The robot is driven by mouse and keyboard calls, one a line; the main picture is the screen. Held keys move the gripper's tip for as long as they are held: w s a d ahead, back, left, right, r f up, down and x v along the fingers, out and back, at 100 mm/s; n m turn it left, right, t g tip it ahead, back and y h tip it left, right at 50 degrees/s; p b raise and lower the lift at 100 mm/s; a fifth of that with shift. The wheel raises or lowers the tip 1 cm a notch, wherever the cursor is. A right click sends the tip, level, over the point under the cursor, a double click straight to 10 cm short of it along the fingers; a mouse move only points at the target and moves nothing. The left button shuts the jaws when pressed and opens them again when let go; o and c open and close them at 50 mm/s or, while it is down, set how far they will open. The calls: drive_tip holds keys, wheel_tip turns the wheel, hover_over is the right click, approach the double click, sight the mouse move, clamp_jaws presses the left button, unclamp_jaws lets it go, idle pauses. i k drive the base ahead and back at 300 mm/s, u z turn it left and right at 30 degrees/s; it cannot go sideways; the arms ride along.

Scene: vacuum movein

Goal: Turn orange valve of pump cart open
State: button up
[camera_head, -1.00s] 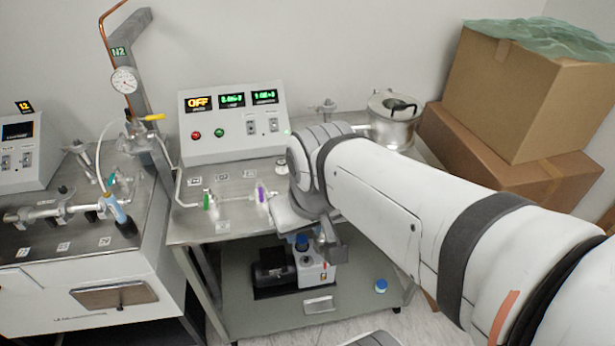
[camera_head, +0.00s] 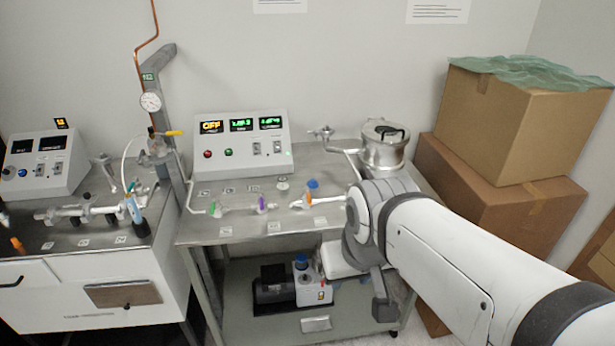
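The pump cart (camera_head: 235,238) is a grey metal cart with a control box on its top. A small orange valve handle with blue on it (camera_head: 312,187) stands on white tubing toward the right of the cart top. A purple valve (camera_head: 262,203) and a green valve (camera_head: 217,208) are to its left. My gripper (camera_head: 383,308) is in front of the cart's right side, lower than the top and apart from the orange valve. My arm partly hides it, and its fingers cannot be made out clearly.
The control box (camera_head: 240,150) stands at the back of the cart, its left display reading OFF. A metal pot (camera_head: 384,150) is at the back right. A pump (camera_head: 290,287) sits on the lower shelf. Cardboard boxes (camera_head: 500,130) are stacked right; another bench (camera_head: 85,290) is left.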

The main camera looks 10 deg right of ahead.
sight(306, 187)
drive_tip(key=i, duration=1)
drive_tip(key=z, duration=0.05)
